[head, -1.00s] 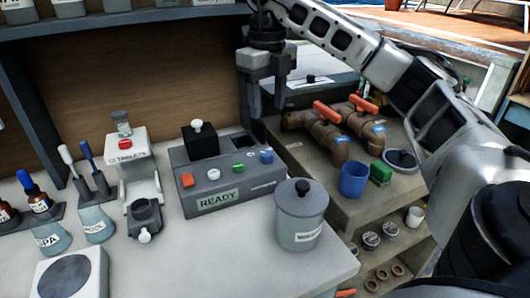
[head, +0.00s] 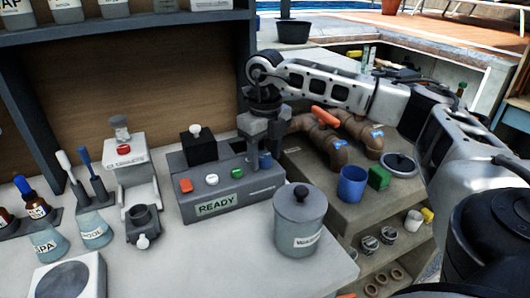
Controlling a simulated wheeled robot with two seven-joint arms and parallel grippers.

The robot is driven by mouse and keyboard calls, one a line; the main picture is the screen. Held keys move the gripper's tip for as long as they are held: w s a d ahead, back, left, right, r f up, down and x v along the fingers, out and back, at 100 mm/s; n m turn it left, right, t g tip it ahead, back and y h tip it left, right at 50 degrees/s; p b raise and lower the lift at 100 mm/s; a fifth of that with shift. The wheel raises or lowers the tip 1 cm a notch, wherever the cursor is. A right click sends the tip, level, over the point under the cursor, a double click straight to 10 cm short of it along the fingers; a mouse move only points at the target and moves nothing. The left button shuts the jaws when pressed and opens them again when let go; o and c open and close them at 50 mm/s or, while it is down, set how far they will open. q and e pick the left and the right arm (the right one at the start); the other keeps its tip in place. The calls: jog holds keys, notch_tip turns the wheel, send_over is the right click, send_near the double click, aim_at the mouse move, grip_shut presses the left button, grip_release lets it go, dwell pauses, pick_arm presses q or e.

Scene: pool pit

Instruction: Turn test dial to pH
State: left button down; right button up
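The photometer-like grey test unit (head: 230,203) stands on the white counter, with a "READY" display on its front. My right gripper (head: 264,150) points down over this end, fingers apart on either side of the blue part. Contact cannot be told. My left gripper is not in view.
A lidded grey "WASTE" canister (head: 300,222) stands close in front of the unit. A black box with a white knob (head: 199,147) rises behind the buttons. Brown pipes with orange handles (head: 325,117) and a blue cup (head: 352,184) are to the right. Flasks (head: 95,230) stand left.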

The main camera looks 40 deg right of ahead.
jog(key=c, duration=0.8)
